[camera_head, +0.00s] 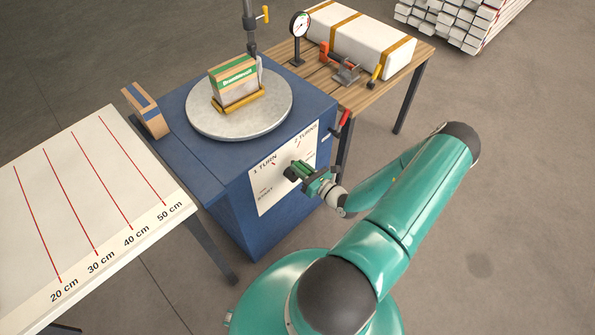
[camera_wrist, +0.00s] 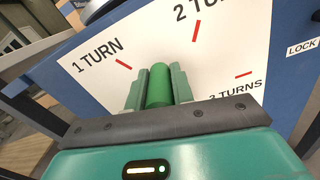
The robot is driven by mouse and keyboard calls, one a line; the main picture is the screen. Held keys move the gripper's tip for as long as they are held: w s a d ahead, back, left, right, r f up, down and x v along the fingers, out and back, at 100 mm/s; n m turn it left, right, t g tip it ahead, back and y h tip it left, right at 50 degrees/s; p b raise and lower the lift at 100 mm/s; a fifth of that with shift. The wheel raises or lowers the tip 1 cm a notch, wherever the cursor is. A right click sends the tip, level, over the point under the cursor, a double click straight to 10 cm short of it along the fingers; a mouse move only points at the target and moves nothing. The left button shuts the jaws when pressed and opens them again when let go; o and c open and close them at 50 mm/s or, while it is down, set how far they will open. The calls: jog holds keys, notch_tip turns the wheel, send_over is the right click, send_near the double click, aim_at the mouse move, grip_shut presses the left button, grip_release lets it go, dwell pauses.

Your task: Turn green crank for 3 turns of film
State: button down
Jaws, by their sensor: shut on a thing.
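The green crank handle (camera_wrist: 159,86) stands between my gripper's two fingers in the wrist view, and my gripper (camera_wrist: 160,88) is shut on it. In the head view my gripper (camera_head: 304,171) is at the front face of the blue machine (camera_head: 233,222), beside the white dial plate (camera_head: 268,195). The dial carries red marks for 1 turn, 2 turns and 3 turns. The handle lies between the 1 turn and 2 turns marks in the wrist view. On top, a round grey turntable (camera_head: 205,125) carries a package (camera_head: 235,80) with a green label.
A red lever (camera_head: 341,124) sticks out at the machine's right side, near a LOCK label (camera_wrist: 302,47). A white table (camera_head: 90,215) with centimetre lines stands at left. A wooden bench (camera_head: 405,65) with a gauge and tools stands behind. Floor at right is clear.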

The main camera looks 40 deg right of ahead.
jog(key=d+f+m, duration=0.4)
jog(key=d+m, duration=0.4)
jog(key=m, duration=0.2)
jog(key=shift+f, duration=0.25)
jog(key=shift+a, duration=0.1)
dwell(0.4)
jog(key=c, duration=1.2)
grip_release()
jog(key=shift+w, duration=0.1)
jog(key=s, duration=1.4)
jog(key=shift+d, duration=0.2)
